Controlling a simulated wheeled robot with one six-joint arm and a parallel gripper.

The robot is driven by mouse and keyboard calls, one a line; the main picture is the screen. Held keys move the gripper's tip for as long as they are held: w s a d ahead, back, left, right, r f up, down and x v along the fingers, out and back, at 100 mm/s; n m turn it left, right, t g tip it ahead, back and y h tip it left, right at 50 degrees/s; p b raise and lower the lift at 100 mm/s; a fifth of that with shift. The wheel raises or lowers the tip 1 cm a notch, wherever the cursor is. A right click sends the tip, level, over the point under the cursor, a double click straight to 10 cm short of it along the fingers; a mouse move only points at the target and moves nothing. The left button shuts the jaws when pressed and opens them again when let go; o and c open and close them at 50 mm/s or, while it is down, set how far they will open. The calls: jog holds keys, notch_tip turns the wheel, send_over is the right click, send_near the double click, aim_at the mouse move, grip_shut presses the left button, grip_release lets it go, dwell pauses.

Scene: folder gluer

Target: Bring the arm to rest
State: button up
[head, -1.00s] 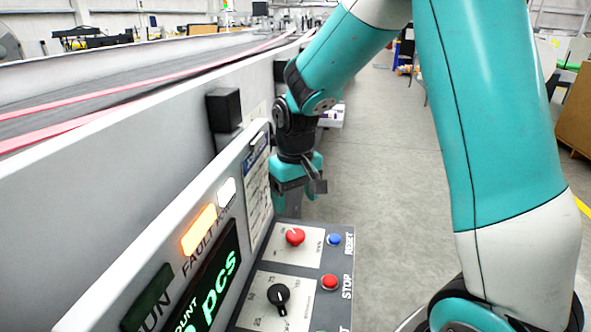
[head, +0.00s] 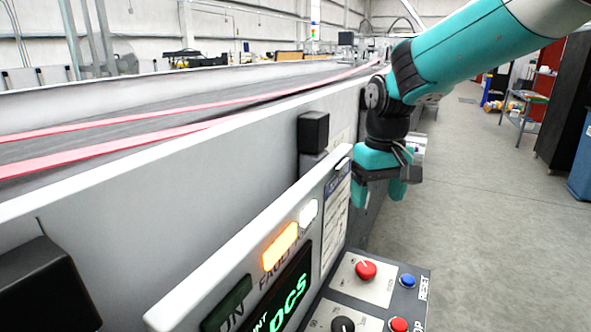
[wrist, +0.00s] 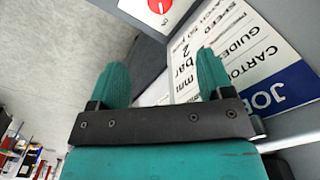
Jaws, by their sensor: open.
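My teal arm (head: 480,52) reaches in from the upper right of the head view and bends down at a black wrist joint. My gripper (head: 380,194) hangs beyond the control panel (head: 418,292), beside the machine's side wall. In the wrist view its two teal fingers (wrist: 162,80) stand apart with nothing between them. Beyond them is the job card (wrist: 250,50), white with a blue heading, and part of a red knob (wrist: 160,6). I see no contact between the fingers and the panel.
The panel carries a red knob (head: 366,270), a blue reset button (head: 407,281) and a red stop button (head: 398,325). An amber fault lamp (head: 280,246) is lit. A black box (head: 313,132) juts from the machine wall. Open floor (head: 480,200) lies to the right.

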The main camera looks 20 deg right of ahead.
jog(key=s+a+n+y, duration=0.2)
jog(key=s+a+n, duration=0.1)
jog(key=s+a, duration=0.5)
jog(key=s+a+n+y, duration=0.2)
jog(key=s+a+n, duration=0.2)
jog(key=s, duration=0.9)
jog(key=a, duration=0.3)
jog(key=shift+a+r, duration=0.2)
jog(key=shift+a, duration=0.2)
